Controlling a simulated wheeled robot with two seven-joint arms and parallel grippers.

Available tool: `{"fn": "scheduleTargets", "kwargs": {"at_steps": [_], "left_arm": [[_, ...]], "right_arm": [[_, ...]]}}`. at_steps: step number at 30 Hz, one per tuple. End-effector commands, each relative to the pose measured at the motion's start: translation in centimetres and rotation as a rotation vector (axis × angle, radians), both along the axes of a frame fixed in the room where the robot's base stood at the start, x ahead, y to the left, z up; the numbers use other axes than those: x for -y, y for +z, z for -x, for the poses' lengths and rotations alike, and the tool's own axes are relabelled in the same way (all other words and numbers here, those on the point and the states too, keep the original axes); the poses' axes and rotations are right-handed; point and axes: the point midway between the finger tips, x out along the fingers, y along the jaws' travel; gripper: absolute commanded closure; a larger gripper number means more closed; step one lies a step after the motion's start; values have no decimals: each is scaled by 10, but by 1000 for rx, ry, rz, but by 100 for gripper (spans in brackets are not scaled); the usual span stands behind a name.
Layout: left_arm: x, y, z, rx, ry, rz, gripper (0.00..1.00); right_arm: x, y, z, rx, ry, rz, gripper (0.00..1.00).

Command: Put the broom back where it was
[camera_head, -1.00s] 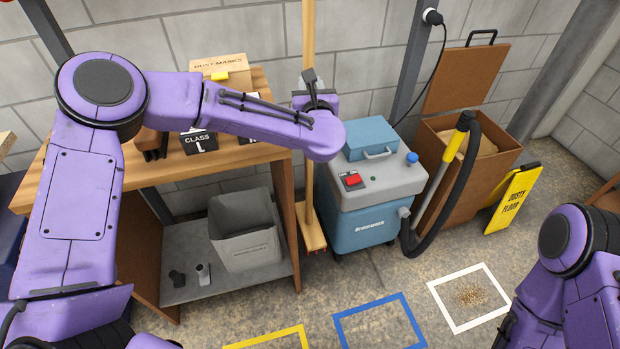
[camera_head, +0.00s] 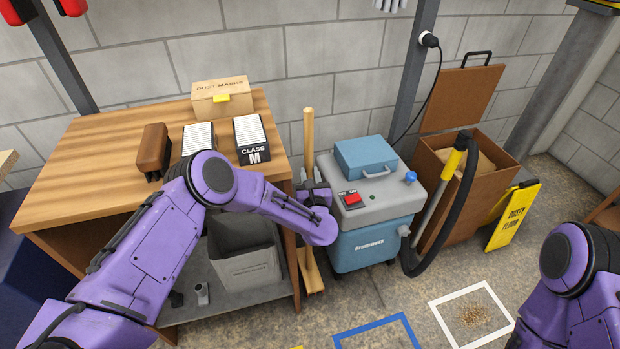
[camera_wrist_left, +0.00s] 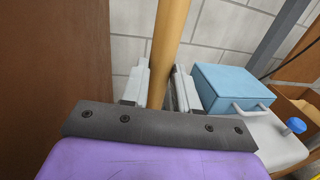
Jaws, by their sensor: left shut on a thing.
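The broom (camera_head: 308,131) stands upright between the workbench and the dust extractor, its wooden handle rising above my left gripper and its head (camera_head: 310,278) low near the floor. I cannot tell whether the head touches the floor. My left gripper (camera_head: 308,185) is shut on the broom handle. In the left wrist view the handle (camera_wrist_left: 171,30) passes between the two gripper fingers (camera_wrist_left: 160,88). My right arm shows at the right edge of the head view; its gripper is out of view.
The workbench (camera_head: 90,150) holds a dust mask box (camera_head: 222,97), filters and a brown brush. A grey bin (camera_head: 242,250) stands on its lower shelf. The extractor (camera_head: 365,240) is close right of the broom. A brown box (camera_head: 455,205), a yellow sign (camera_head: 512,216) and floor squares lie further right.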

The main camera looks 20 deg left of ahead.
Motion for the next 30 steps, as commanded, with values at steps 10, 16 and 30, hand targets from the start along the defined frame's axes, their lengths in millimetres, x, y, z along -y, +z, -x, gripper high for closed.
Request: {"fn": "scheduleTargets", "kwargs": {"at_steps": [10, 16, 30], "left_arm": [[0, -10, -1, 4, 0, 1, 100], [0, -12, 0, 0, 0, 1, 45], [18, -10, 35, -2, -6, 1, 45]], "right_arm": [[0, -3, 0, 0, 0, 0, 39], [0, -3, 0, 0, 0, 0, 39], [0, -3, 0, 0, 0, 0, 39]]}}
